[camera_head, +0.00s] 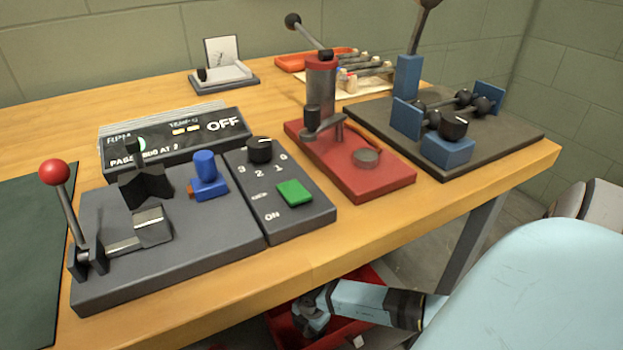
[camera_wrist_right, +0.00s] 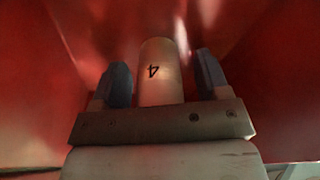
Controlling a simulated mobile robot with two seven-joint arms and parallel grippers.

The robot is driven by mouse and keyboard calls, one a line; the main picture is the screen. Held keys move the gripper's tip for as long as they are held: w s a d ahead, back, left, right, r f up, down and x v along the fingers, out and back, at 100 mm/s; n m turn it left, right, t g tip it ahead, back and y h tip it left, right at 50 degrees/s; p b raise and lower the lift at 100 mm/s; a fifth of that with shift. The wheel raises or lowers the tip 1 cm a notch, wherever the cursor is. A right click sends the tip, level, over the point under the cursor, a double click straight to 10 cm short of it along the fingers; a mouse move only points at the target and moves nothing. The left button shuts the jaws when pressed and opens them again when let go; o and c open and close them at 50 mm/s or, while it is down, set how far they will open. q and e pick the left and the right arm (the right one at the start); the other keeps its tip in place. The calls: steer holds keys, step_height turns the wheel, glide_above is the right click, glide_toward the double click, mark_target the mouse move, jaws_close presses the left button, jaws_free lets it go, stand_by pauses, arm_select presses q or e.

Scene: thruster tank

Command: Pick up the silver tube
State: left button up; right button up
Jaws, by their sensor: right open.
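A pale silver-grey tube (camera_wrist_right: 160,62) marked with a 4 stands out between the two fingers of my right gripper (camera_wrist_right: 163,78) in the right wrist view. The fingers are open, with a visible gap on each side of the tube. In the head view my right gripper (camera_head: 312,312) is low, inside a red bin (camera_head: 371,277) below the table's front edge. The tube cannot be made out in the head view. My left gripper is not in view.
The red bin walls close around the gripper.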

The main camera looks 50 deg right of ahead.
steer(key=shift+c, duration=0.2)
steer(key=c, duration=1)
steer(key=shift+r, duration=0.15)
